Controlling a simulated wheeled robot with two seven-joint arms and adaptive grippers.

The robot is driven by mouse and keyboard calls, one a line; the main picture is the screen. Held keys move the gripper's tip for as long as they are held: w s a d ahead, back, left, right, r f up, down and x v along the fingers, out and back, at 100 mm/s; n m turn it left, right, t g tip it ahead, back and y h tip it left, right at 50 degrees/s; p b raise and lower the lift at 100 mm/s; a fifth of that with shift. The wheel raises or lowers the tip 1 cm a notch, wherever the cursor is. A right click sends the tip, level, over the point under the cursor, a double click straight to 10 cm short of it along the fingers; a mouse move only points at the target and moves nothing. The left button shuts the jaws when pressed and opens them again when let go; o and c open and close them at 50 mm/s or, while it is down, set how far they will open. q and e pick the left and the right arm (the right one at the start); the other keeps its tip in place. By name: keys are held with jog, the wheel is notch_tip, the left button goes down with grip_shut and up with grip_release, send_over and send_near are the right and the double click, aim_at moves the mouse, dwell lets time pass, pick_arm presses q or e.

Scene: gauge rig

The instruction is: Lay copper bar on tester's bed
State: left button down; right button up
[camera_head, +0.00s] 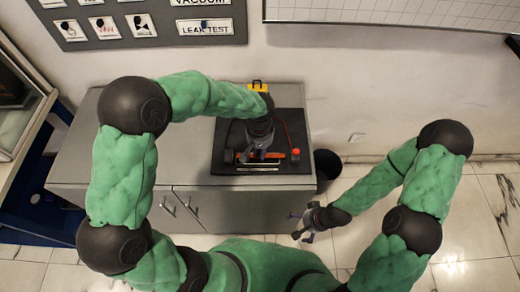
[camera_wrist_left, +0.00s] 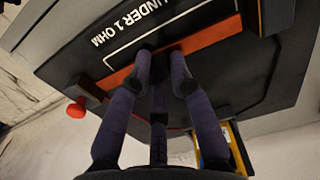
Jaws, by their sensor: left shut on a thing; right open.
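The copper bar (camera_head: 272,156) is a thin orange strip over the front part of the black tester (camera_head: 286,125). In the left wrist view the copper bar (camera_wrist_left: 205,39) runs slantwise beside a white-outlined "UNDER 1 OHM" marking (camera_wrist_left: 140,27). My left gripper (camera_head: 260,155) is shut on the bar; its fingertips (camera_wrist_left: 160,60) hide part of it. The bar is at or just above the tester's surface; I cannot tell whether it touches. My right gripper (camera_head: 305,222) is open and empty, low in front of the cabinet's right end.
A red knob (camera_head: 296,151) stands by the bar's right end; it also shows in the wrist view (camera_wrist_left: 76,110). A yellow object (camera_head: 258,86) is at the tester's back. The grey cabinet top (camera_head: 190,140) is clear to the left. A dark bin (camera_head: 327,164) stands at right.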

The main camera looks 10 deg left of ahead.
pick_arm(q)
jog(key=shift+f+b, duration=0.45)
jog(key=shift+f, duration=0.25)
jog(key=c, duration=0.6)
grip_release()
jog(key=shift+r+p, duration=2.85)
jog(key=shift+r, duration=1.2)
